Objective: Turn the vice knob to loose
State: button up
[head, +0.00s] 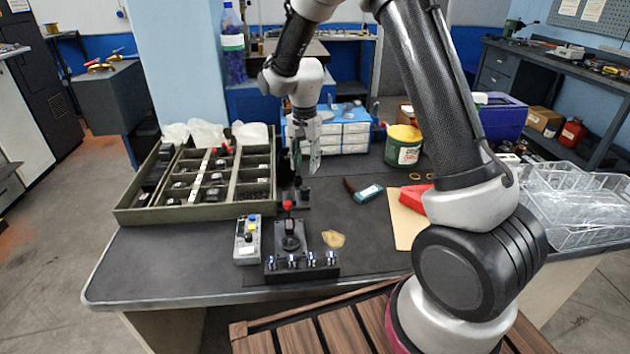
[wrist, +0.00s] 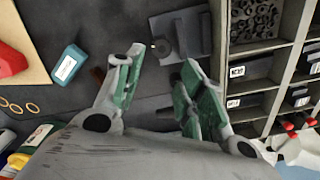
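A small dark block, which looks like the vice (head: 299,199), sits on the bench mat below my gripper. In the wrist view a dark block (wrist: 194,32) that looks like the same vice lies beyond my fingertips, with a small round knob end (wrist: 161,47) beside it. I cannot tell its turn position. My gripper (head: 305,168) hangs above the vice, pointing down. In the wrist view my gripper (wrist: 163,62) has its green-padded fingers apart, with nothing between them. The knob appears close to the gap, not visibly gripped.
A red ball-topped black device (head: 290,242) with a row of knobs stands in front, beside a grey control box (head: 248,250). A compartment tray (head: 180,213) is left. A teal-labelled tool (head: 367,193), red box (head: 414,199) and yellow-lidded tub (head: 403,150) are right. The bench's front left is clear.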

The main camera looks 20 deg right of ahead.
aim_at(306, 186)
notch_tip(306, 186, down, 8)
jog(key=shift+r, duration=0.1)
dwell(0.4)
jog(key=c, duration=0.8)
